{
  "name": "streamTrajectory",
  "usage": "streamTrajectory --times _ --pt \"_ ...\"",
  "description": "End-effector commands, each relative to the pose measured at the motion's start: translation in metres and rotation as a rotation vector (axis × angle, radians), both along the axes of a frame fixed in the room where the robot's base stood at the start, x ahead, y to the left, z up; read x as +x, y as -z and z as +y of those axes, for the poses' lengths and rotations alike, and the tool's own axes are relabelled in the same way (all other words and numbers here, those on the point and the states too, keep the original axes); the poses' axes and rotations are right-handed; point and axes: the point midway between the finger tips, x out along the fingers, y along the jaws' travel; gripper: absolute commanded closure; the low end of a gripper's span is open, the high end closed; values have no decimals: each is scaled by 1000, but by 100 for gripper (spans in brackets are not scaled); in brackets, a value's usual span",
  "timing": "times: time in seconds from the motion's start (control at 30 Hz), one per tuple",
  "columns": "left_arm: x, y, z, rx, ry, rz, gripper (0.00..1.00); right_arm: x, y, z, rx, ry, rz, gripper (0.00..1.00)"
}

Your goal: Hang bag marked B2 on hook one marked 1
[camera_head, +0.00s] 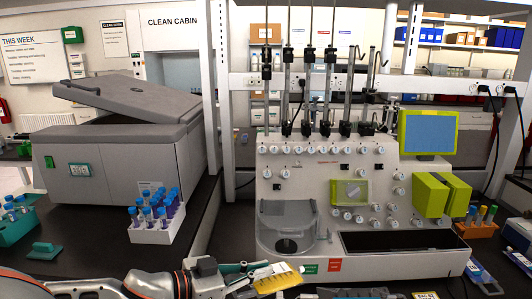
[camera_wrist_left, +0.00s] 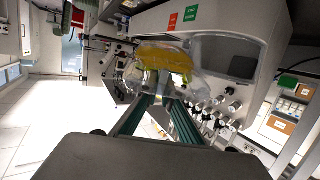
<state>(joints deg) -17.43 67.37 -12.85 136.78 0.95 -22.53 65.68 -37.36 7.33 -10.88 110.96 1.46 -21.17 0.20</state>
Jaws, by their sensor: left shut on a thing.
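My left gripper (camera_head: 238,268) comes in low at the bottom centre in the head view. It is shut on a bag with yellow contents (camera_head: 278,278), in front of the cell processor (camera_head: 345,205). The gripper (camera_wrist_left: 165,103) also shows in the left wrist view, its green fingers closing at the near edge of the clear bag, with yellow contents (camera_wrist_left: 163,58). I cannot read a B2 mark on the bag. Several upright poles with hooks (camera_head: 383,58) stand on top of the processor. The hook numbers are too small to read. My right gripper is not in view.
A white rack of blue-capped tubes (camera_head: 158,232) stands left of the processor. A grey centrifuge-like machine (camera_head: 125,150) stands behind it with its lid raised. A green-framed screen (camera_head: 428,132) and green box (camera_head: 430,195) are at the processor's right. Free room lies above its front panel.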

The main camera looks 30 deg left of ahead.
Motion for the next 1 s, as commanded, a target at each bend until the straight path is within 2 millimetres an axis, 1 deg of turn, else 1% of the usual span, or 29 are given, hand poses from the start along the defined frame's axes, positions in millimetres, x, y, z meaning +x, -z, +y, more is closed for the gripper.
streamTrajectory --times 0.1,0.43,1.0 --pt "3 -6 5 24 63 17 100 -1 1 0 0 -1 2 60" --pt "1 -12 15 54 208 63 100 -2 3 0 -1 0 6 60" --pt "-3 -11 20 70 285 88 100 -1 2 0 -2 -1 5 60"
